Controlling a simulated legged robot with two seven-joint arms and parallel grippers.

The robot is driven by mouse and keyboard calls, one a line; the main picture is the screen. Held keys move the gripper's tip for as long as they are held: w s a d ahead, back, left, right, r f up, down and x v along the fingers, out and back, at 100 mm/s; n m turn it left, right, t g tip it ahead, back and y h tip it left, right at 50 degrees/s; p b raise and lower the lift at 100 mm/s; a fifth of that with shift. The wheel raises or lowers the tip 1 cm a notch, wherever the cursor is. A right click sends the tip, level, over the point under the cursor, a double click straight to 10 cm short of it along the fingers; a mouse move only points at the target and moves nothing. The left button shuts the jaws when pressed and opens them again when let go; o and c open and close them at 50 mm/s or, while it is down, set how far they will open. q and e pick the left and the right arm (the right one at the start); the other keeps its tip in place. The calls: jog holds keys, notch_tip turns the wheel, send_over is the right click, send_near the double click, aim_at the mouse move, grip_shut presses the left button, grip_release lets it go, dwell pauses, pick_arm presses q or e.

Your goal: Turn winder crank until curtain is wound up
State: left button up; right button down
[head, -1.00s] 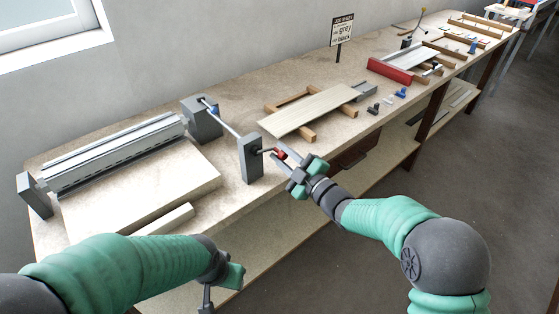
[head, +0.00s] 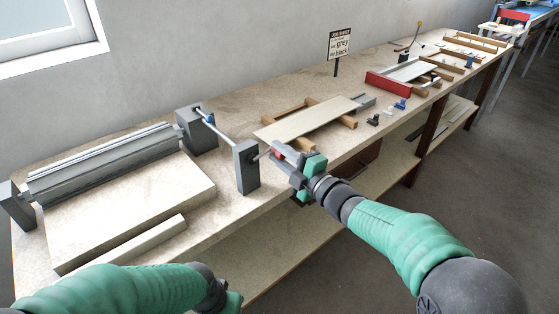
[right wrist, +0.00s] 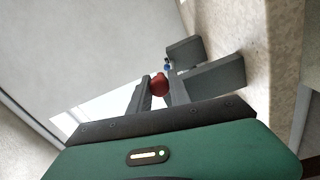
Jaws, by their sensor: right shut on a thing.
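The curtain is a grey slatted roll (head: 105,163) at the left of the bench, between a grey end post (head: 15,207) and a grey bracket (head: 197,131). A thin shaft (head: 219,129) runs from this bracket to a nearer grey post (head: 246,167). The crank's red knob (head: 276,151) sits in front of that post; it also shows in the right wrist view (right wrist: 159,84). My right gripper (head: 279,149) is shut on the knob, its fingers on either side. My left gripper (head: 232,300) is low at the bottom edge, with its fingers out of frame.
A board on wooden bars (head: 310,121) lies right of the crank. A sign (head: 339,44) stands behind. A red-fronted frame (head: 388,86) and small parts lie further right.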

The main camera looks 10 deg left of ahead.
jog(key=shift+s+a+r+n+y+b, duration=0.15)
jog(key=shift+r+n+b, duration=0.55)
jog(key=shift+n+b, duration=0.35)
jog(key=shift+s+a+r+n+y+b, duration=0.15)
jog(key=shift+r+n+b, duration=0.5)
jog(key=shift+n+b, duration=0.4)
jog(key=shift+s+r+n+b, duration=0.15)
jog(key=shift+n+b, duration=0.2)
jog(key=shift+n, duration=0.05)
jog(key=shift+s+a+r+n+b, duration=0.2)
jog(key=shift+n+b, duration=0.25)
jog(key=shift+n, duration=0.15)
jog(key=c, duration=1.3)
grip_release()
jog(key=shift+s, duration=0.1)
jog(key=shift+o, duration=0.5)
jog(key=shift+f, duration=0.15)
jog(key=shift+d+f, duration=0.1)
